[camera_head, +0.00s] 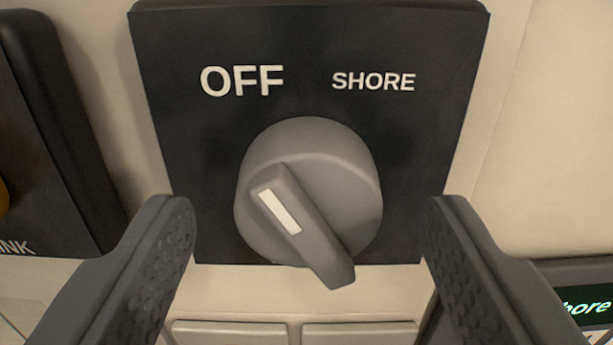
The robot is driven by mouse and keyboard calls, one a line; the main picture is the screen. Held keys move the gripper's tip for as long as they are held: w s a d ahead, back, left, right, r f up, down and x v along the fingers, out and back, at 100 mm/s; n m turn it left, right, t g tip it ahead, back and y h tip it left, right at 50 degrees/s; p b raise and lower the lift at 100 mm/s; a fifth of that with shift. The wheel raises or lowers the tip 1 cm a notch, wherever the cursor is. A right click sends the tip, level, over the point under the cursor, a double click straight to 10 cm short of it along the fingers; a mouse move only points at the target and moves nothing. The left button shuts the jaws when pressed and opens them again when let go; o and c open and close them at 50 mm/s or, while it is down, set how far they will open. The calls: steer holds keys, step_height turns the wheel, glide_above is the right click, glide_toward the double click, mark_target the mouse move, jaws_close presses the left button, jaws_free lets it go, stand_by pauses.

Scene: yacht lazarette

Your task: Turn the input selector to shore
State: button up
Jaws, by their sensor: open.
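The input selector (345,190) is a round grey knob with a raised grip bar, on a black plate (190,150). A white mark (279,212) on the bar lies toward its upper-left end, and the bar tilts from upper left to lower right. The mark points up and left, on the side of the OFF label (242,81). The SHORE label (373,82) is at the upper right. My gripper (308,222) is open, with one finger on each side of the knob. Gaps show between both fingers and the knob, so it holds nothing.
Another dark panel (45,150) with a yellow part and lettering ending in "NK" stands at the left. A small display (588,306) with green text ending in "hore" is at the lower right. Pale panels (230,332) lie below the plate.

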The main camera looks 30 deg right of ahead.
steer(key=shift+w+d+f, duration=0.1)
steer(key=shift+w+d, duration=0.2)
steer(key=shift+w, duration=0.15)
steer(key=c, duration=1)
steer(key=shift+m, duration=0.4)
steer(key=shift+a+f+m+b, duration=0.1)
steer(key=shift+f+m+b, duration=0.05)
steer(key=shift+m+b, duration=0.75)
steer(key=m+b, duration=0.3)
steer(key=m, duration=0.1)
steer(key=shift+m+b, duration=0.3)
steer(key=m+b, duration=0.2)
steer(key=m, duration=0.2)
steer(key=shift+m, duration=0.3)
steer(key=shift+m+b, duration=0.3)
